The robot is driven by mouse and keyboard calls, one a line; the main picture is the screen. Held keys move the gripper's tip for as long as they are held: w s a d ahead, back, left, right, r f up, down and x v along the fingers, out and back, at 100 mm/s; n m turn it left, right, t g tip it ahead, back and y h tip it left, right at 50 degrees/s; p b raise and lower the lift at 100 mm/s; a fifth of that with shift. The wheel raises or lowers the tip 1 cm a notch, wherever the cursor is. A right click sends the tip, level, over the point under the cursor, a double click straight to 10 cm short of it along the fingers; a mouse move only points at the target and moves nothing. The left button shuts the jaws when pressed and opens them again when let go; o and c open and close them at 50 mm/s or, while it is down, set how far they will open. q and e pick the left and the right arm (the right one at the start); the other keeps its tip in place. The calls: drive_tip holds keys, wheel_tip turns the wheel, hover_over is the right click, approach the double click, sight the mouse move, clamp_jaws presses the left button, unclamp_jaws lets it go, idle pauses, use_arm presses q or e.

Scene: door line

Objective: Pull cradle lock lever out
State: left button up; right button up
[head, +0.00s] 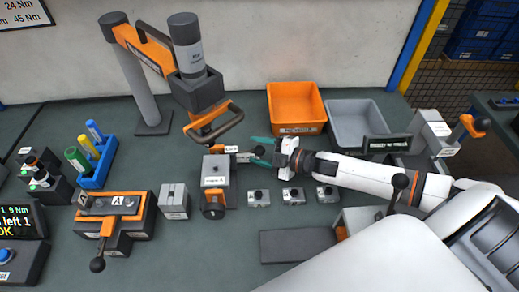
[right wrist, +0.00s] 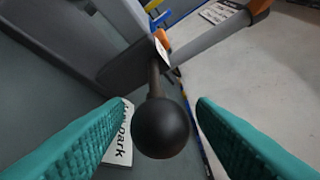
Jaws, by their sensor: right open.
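The cradle lock lever shows in the right wrist view as a dark rod ending in a black ball knob (right wrist: 160,128). In the head view the small black knob (head: 258,150) is at the right of the grey and orange cradle (head: 215,172). My right gripper (head: 262,152) comes in from the right with its teal fingers spread. In the right wrist view the fingers (right wrist: 160,108) stand on either side of the knob, with gaps showing on both sides. My left gripper is not in view.
An orange lift arm with a grey tool (head: 190,55) stands behind the cradle. An orange bin (head: 295,100) and a grey bin (head: 357,122) are at the back. Small grey blocks (head: 292,195) sit in front of my right gripper. A lever fixture (head: 110,215) is at the left.

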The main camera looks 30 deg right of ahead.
clamp_jaws()
drive_tip(key=shift+s+d+p, duration=0.15)
drive_tip(key=shift+s+d, duration=0.15)
drive_tip(key=shift+d, duration=0.35)
drive_tip(key=shift+s+d+p, duration=0.15)
drive_tip(key=shift+s+d, duration=0.1)
drive_tip(key=shift+d, duration=0.35)
drive_tip(key=shift+c, duration=1.8)
unclamp_jaws()
drive_tip(key=o, duration=0.4)
drive_tip(key=shift+s+d, duration=0.1)
drive_tip(key=shift+d, duration=0.05)
drive_tip(key=shift+c, duration=0.2)
